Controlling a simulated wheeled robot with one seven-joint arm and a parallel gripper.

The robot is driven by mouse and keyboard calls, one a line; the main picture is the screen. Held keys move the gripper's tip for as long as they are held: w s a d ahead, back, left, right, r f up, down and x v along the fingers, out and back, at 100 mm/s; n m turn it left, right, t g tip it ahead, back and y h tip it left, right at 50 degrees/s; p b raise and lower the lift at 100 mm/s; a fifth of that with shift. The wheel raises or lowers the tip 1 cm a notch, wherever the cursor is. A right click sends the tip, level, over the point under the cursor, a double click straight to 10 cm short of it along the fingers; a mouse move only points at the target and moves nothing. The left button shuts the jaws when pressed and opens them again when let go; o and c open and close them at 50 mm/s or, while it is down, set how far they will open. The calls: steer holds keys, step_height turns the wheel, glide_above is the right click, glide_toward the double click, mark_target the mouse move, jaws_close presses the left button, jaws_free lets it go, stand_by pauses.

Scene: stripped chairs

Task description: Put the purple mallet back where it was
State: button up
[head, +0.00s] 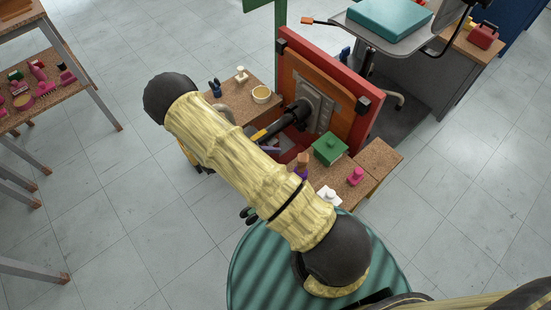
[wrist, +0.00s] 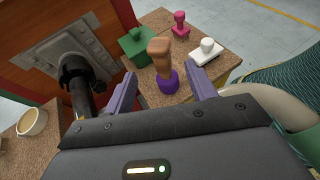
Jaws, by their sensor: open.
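The purple mallet (wrist: 168,82) stands upright in the wrist view, purple end down and brown wooden part up, on the speckled brown bench top. In the head view its brown and purple parts (head: 302,166) show just past my arm, which hides some of it. My gripper (wrist: 161,76) is open. Its two purple-grey fingers lie on either side of the mallet in the picture, with a gap on each side. Whether the fingers are level with it in depth I cannot tell.
A green box with a knob (wrist: 136,47) stands close behind the mallet. A white block with a knob (wrist: 206,52) is to its right, and a pink knobbed piece (wrist: 181,24) farther back. A red-framed panel (head: 345,105) with a black shaft rises at the left. A cream bowl (wrist: 32,121) stands far left.

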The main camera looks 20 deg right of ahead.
steer(key=s+a+r+m+t+y, duration=0.1)
steer(key=r+m+y, duration=0.5)
steer(key=r, duration=0.6)
steer(key=s+a+r+m+t+y, duration=0.1)
steer(key=s+r+m+t+y, duration=0.2)
steer(key=s+r+m+y, duration=0.3)
step_height(320, 180, up, 6)
steer(key=m+y, duration=0.1)
steer(key=m, duration=0.3)
steer(key=shift+a+m, duration=0.3)
steer(key=shift+m, duration=0.1)
steer(key=w+p+v, duration=0.2)
steer(key=p+v, duration=1)
steer(key=w+r+p+v, duration=0.1)
steer(key=w+p+v, duration=0.2)
steer(key=p+v, duration=0.9)
steer(key=shift+d+r+p, duration=0.2)
steer(key=shift+d+p, duration=0.2)
